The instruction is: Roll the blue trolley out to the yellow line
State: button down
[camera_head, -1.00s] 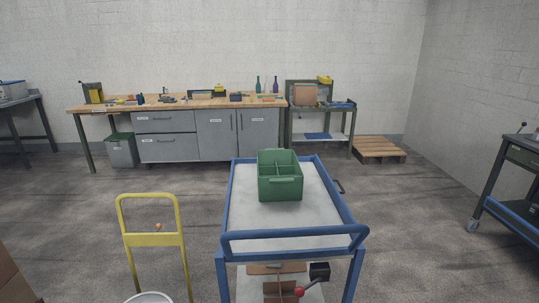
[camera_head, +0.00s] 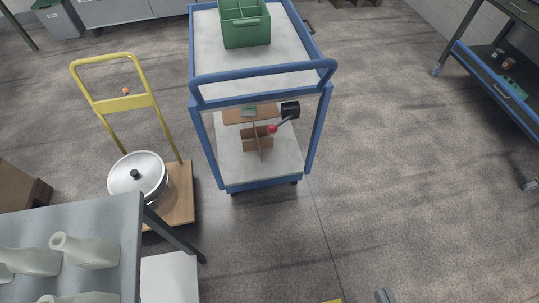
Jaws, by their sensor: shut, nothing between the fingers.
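The blue trolley (camera_head: 264,75) stands ahead of me, its blue push bar facing me. It has a pale upper deck and a lower shelf (camera_head: 285,160). A green divided crate (camera_head: 246,34) sits on the upper deck. Below the push bar, a lever with a red knob (camera_head: 272,129) reaches from a black box (camera_head: 290,110) near the right front post. A small yellow patch (camera_head: 333,301) shows on the floor at the bottom edge; I cannot tell if it is the yellow line.
A yellow-handled platform cart (camera_head: 124,103) with a lidded pot (camera_head: 138,174) stands close left of the trolley. A grey table (camera_head: 125,225) with pale bottles is at lower left. Floor (camera_head: 400,170) between trolley and workbench is clear.

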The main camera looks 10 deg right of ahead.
aim_at(221, 79)
jog(key=i+l+u, duration=0.1)
jog(key=i+l, duration=0.3)
jog(key=i+l+u, duration=0.1)
jog(key=i+l, duration=0.3)
jog(key=l, duration=0.2)
